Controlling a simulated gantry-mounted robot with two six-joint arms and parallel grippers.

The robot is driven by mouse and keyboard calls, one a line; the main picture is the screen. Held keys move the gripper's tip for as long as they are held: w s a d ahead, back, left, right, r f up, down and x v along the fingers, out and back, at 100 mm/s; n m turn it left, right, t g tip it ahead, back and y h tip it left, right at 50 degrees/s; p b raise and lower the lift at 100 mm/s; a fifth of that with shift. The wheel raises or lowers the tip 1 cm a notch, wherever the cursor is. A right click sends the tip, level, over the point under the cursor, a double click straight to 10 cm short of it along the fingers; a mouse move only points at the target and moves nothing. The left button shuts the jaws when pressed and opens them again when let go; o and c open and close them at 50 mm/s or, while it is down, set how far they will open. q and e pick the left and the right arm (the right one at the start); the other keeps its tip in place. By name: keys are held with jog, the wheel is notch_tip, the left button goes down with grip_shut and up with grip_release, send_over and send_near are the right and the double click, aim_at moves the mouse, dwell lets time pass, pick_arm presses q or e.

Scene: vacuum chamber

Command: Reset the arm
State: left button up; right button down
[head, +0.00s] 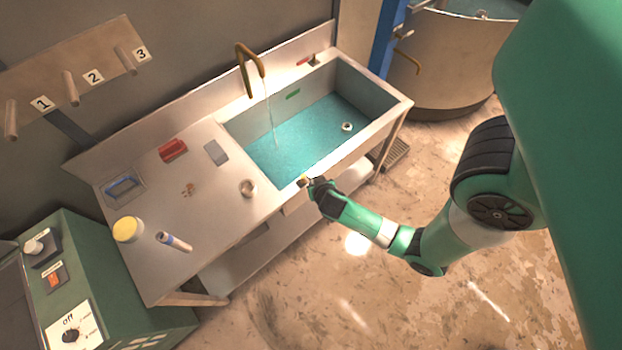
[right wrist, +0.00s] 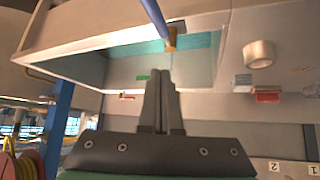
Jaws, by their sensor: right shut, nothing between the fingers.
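My right arm comes in from the right in the head view. Its dark right gripper (head: 312,183) is over the front rim of the sink (head: 345,155). In the right wrist view the right gripper (right wrist: 162,75) has its two fingers together with nothing between them, pointing toward the sink (right wrist: 205,70). My left gripper is in neither view.
Water runs from a brass faucet (head: 246,65) into the sink. The counter (head: 215,205) holds a tape roll (head: 248,188), a red block (head: 173,149), a grey block (head: 216,152), a yellow-lidded jar (head: 127,229) and a small tube (head: 174,241). Numbered pegs (head: 70,85) are on the wall.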

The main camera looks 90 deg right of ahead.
dwell(0.4)
jog(key=w+a+r+n+t+p, duration=0.15)
jog(key=w+r+t, duration=0.45)
jog(key=w+r, duration=1.3)
jog(key=w+a+r+t+p, duration=0.1)
jog(key=w+a+r+t, duration=0.3)
jog(key=r, duration=0.5)
jog(key=w+a+r+t+p, duration=0.1)
jog(key=w+a+r, duration=0.1)
jog(key=w+r, duration=0.65)
jog(key=s+a+r+n+t+y+p, duration=0.1)
jog(key=a+r+t, duration=0.25)
jog(key=r, duration=0.55)
jog(key=a+r+n+t+y, duration=0.15)
jog(key=a+r, duration=0.25)
jog(key=r, duration=0.6)
jog(key=s+a+r+n+t+y+p, duration=0.1)
jog(key=a+r+t, duration=0.25)
jog(key=r, duration=0.55)
jog(key=s+a+r+n+t+y, duration=0.2)
jog(key=s+a+r+n+y, duration=0.1)
jog(key=r, duration=0.4)
jog(key=s+a+r+n+t+y, duration=0.3)
jog(key=s+r+n, duration=0.3)
jog(key=s+r, duration=0.2)
jog(key=shift+s+a+r, duration=0.15)
jog(key=shift+s+a, duration=0.05)
jog(key=shift+a, duration=0.3)
